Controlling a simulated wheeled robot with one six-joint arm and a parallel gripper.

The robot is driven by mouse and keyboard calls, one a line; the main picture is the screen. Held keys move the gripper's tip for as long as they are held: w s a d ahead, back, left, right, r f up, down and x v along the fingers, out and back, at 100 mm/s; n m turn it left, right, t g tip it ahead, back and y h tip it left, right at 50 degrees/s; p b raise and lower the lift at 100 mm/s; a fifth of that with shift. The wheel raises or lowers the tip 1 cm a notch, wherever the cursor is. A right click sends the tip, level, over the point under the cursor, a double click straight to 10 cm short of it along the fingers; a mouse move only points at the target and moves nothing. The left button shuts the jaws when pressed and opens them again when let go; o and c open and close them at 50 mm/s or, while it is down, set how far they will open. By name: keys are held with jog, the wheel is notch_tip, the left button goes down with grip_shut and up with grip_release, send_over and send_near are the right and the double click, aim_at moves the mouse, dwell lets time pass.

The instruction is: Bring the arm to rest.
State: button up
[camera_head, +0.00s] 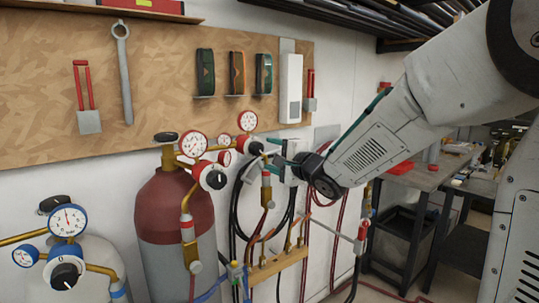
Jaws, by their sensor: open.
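My arm reaches in from the upper right of the head view. My gripper (277,160) is at its end, left of the dark wrist joint. It is open, and I see nothing held in it. The gripper is in front of the wall, close to the gauges and hoses in the picture. I cannot tell whether it touches any of them.
A red-topped gas cylinder (175,215) with a regulator gauge (192,145) stands left of the gripper. A white cylinder (85,270) is at the lower left. A wooden tool board (150,75) hangs behind. A brass manifold (277,265) with hoses is below. A workbench (425,175) stands at right.

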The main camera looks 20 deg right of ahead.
dwell(0.3)
jog(key=s+d+f+n+g+h, duration=0.1)
jog(key=d+f+n+g+h, duration=0.2)
jog(key=d+f+h, duration=0.3)
jog(key=s+d+f+n+g+h, duration=0.2)
jog(key=s+f+n+g, duration=0.35)
jog(key=s, duration=0.55)
jog(key=s+a+n+g+y, duration=0.1)
jog(key=s+a+n+g, duration=0.2)
jog(key=s, duration=1.1)
jog(key=s+a+n+g+y, duration=0.1)
jog(key=s+a+n+g, duration=0.3)
jog(key=s, duration=1)
jog(key=shift+s+a+f, duration=0.15)
jog(key=shift+a+f, duration=0.05)
jog(key=shift+a, duration=0.15)
